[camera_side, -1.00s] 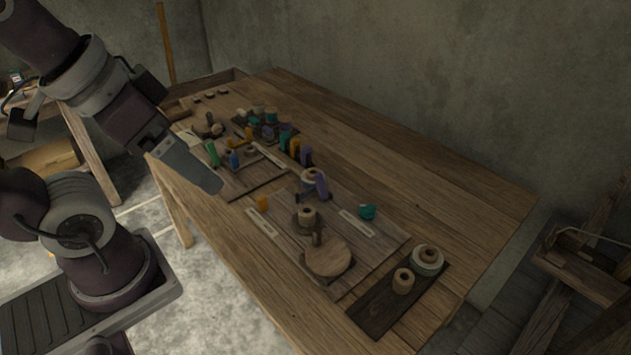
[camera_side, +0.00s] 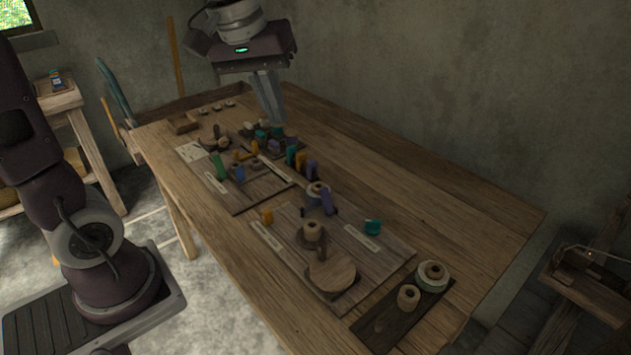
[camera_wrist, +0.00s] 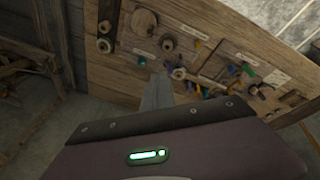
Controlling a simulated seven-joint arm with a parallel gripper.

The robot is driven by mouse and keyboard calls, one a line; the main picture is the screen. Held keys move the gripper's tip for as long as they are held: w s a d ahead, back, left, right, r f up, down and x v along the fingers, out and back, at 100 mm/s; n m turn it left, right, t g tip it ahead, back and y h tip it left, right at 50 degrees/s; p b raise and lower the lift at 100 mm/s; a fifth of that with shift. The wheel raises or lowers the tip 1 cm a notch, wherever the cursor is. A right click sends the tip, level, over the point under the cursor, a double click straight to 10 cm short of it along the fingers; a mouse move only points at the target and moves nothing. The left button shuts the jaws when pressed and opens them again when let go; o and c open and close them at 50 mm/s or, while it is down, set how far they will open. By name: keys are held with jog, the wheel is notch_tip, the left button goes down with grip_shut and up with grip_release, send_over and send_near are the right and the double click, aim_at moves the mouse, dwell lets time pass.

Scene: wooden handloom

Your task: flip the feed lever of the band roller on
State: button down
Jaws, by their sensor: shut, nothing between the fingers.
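My gripper (camera_side: 273,118) is shut and empty, pointing down above the far part of the table. Its closed fingers (camera_wrist: 157,80) also show in the wrist view. The far board (camera_side: 262,187) carries a green piece (camera_side: 218,167) and a blue piece (camera_side: 239,174). I cannot tell which piece is the feed lever, or its position.
A dark tray (camera_side: 372,328) with spools stands at the table's near end. Several coloured upright pieces (camera_side: 300,162) stand close together beyond the boards, near my gripper. The right side of the wooden table (camera_side: 440,195) is clear. A wall stands behind it.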

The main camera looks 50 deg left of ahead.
aim_at(327, 201)
jog(key=w+a+f+n+g, duration=0.1)
jog(key=w+a+f+n, duration=0.4)
jog(key=w+a+f, duration=0.3)
jog(key=w+a+f+n+g+h, duration=0.1)
jog(key=w+a+f+n, duration=0.5)
jog(key=f, duration=0.7)
jog(key=w+a+g, duration=0.1)
jog(key=w+a, duration=0.1)
jog(key=w, duration=0.1)
jog(key=shift+w+f, duration=0.3)
jog(key=shift+f, duration=0.1)
jog(key=shift+d, duration=0.1)
jog(key=f, duration=0.9)
jog(key=shift+d+f, duration=0.35)
jog(key=shift+d, duration=0.05)
jog(key=d, duration=0.1)
jog(key=d+r, duration=0.1)
jog(key=d, duration=0.1)
jog(key=shift+r, duration=0.1)
jog(key=shift+d+r, duration=0.1)
jog(key=shift+d, duration=0.25)
jog(key=shift+d+r, duration=0.1)
